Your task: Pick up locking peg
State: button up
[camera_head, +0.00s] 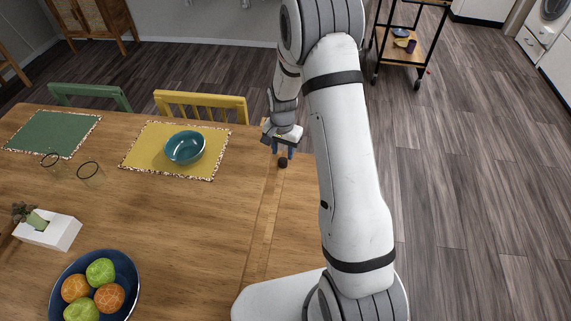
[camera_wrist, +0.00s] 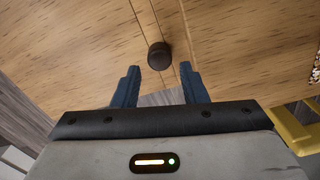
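The locking peg looks like a small dark round knob on the wooden table (camera_head: 190,225). In the head view the peg (camera_head: 283,162) stands near the table's far right part, just below my gripper (camera_head: 283,152). In the wrist view the peg (camera_wrist: 159,56) stands beside a seam in the wood, ahead of the gap between the two blue fingers. My gripper (camera_wrist: 160,84) is open, with nothing seen between its fingers. Whether the fingers touch the peg cannot be told, but it shows beyond their tips.
A teal bowl (camera_head: 185,147) sits on a yellow placemat (camera_head: 140,160) left of the gripper. A yellow chair (camera_head: 200,103) stands behind the table edge. Two glasses, a white planter (camera_head: 48,232) and a fruit bowl (camera_head: 62,268) are further left. The wood around the peg is clear.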

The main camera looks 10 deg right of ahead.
aim_at(283, 161)
notch_tip(283, 161, down, 5)
jog(key=shift+s+r+p, duration=0.1)
jog(key=shift+s+p, duration=0.05)
jog(key=shift+p, duration=0.25)
jog(key=shift+c, duration=0.2)
jog(key=c, duration=0.8)
